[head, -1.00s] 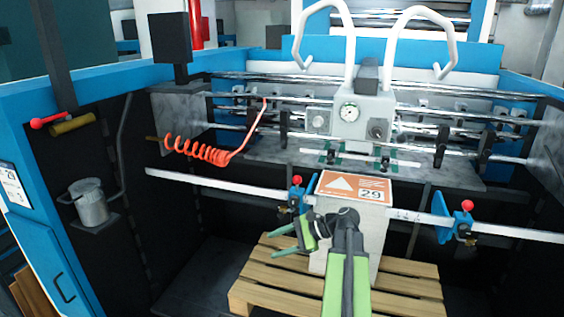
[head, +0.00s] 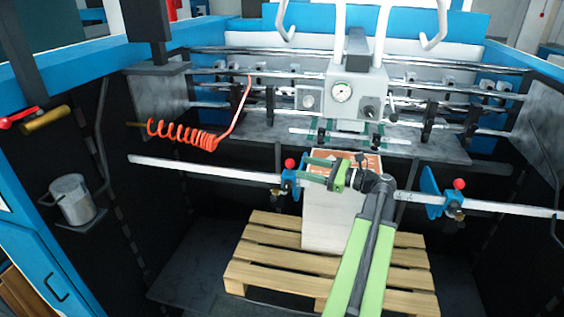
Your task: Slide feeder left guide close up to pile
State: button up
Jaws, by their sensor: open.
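The left guide (head: 290,182) is a blue block with a red knob on the straight rail, just left of the pile. The pile (head: 327,222) is a tall white stack with an orange-brown printed top sheet, standing on a wooden pallet. Any gap between guide and pile is too small to tell. My gripper (head: 306,168) is open and empty, its green-and-dark fingers pointing left at the left guide's knob. It covers part of the pile's top. I cannot tell whether a finger touches the guide.
The right guide (head: 434,192), blue with a red knob, sits on the rail (head: 200,170) right of the pile. The feeder head (head: 345,95) with its gauge is above and behind. A red coiled hose (head: 180,133) hangs at left. The pallet (head: 270,265) lies below.

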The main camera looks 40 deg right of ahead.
jog(key=x, duration=0.9)
jog(key=shift+w, duration=0.15)
grip_shut()
dwell(1.0)
